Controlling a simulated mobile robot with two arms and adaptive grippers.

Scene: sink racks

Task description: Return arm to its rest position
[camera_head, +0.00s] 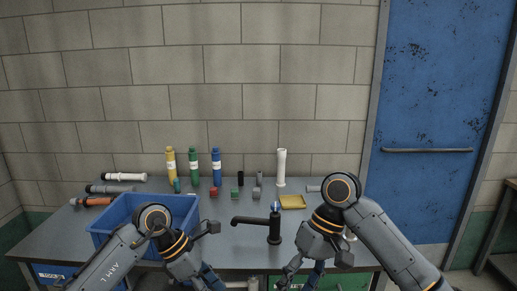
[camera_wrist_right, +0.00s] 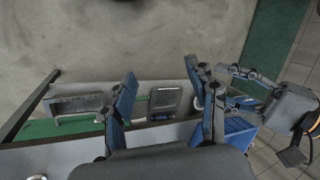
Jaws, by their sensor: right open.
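My right arm comes in from the right in the head view, with its gripper (camera_head: 302,276) low over the front edge of the workbench. In the right wrist view the fingers of the right gripper (camera_wrist_right: 165,105) are spread apart with nothing between them. My left arm comes in from the left in the head view, in front of the blue crate (camera_head: 112,215). Its gripper (camera_head: 207,281) points down at the bottom edge, partly cut off, and its opening is unclear. Part of the left arm also shows at the right of the right wrist view.
The grey workbench (camera_head: 240,258) carries a black faucet (camera_head: 274,226) between my arms. Yellow (camera_head: 171,166), green (camera_head: 194,168) and blue bottles (camera_head: 216,168), a white tube (camera_head: 281,168) and a yellow tray (camera_head: 292,201) stand farther back. A blue door (camera_head: 435,100) is at right.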

